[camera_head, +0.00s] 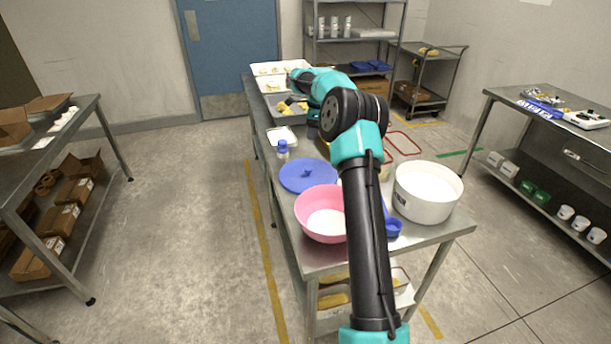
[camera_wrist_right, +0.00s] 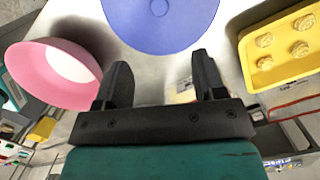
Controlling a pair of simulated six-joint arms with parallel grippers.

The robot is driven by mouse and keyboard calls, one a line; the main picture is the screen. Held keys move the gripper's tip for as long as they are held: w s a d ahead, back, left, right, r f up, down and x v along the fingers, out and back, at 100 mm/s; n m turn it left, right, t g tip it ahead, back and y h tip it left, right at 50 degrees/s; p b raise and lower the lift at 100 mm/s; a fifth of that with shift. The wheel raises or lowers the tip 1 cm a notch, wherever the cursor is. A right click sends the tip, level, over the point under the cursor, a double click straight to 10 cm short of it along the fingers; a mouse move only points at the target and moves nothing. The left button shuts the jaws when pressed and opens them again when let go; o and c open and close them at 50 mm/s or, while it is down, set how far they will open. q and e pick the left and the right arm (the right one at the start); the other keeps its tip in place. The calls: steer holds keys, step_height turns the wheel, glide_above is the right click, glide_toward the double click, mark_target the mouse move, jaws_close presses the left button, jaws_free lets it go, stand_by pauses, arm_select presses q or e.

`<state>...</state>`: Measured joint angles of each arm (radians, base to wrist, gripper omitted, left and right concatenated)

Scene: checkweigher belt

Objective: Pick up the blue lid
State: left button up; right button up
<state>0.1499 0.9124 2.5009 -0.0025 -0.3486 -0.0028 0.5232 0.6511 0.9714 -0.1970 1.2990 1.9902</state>
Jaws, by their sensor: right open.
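The blue lid (camera_head: 300,180) is a flat round disc with a small central knob. It lies on the steel table beside the pink bowl (camera_head: 318,222). In the right wrist view the lid (camera_wrist_right: 160,30) fills the top middle, partly cut off by the frame edge. My right gripper (camera_wrist_right: 158,78) is open and empty there, its two dark fingers apart and pointing toward the lid, with no contact visible. In the head view my right arm reaches up over the table, and its fingers are not clear. My left gripper is not in view.
A white tub (camera_head: 430,195) stands at the table's near right. A blue-capped bottle (camera_head: 283,150) and white tray (camera_head: 283,136) are behind the lid. The right wrist view shows a yellow tray (camera_wrist_right: 255,62) holding several round pieces. Food trays (camera_head: 280,69) line the table's far end.

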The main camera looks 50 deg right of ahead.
glide_above(308, 168)
steer(key=f, duration=1.2)
steer(key=shift+d+f, duration=0.1)
steer(key=shift+d, duration=0.1)
steer(key=shift+a+f, duration=0.1)
steer(key=shift+f, duration=2.5)
steer(key=c, duration=1)
steer(key=shift+c, duration=0.2)
steer(key=shift+r, duration=0.15)
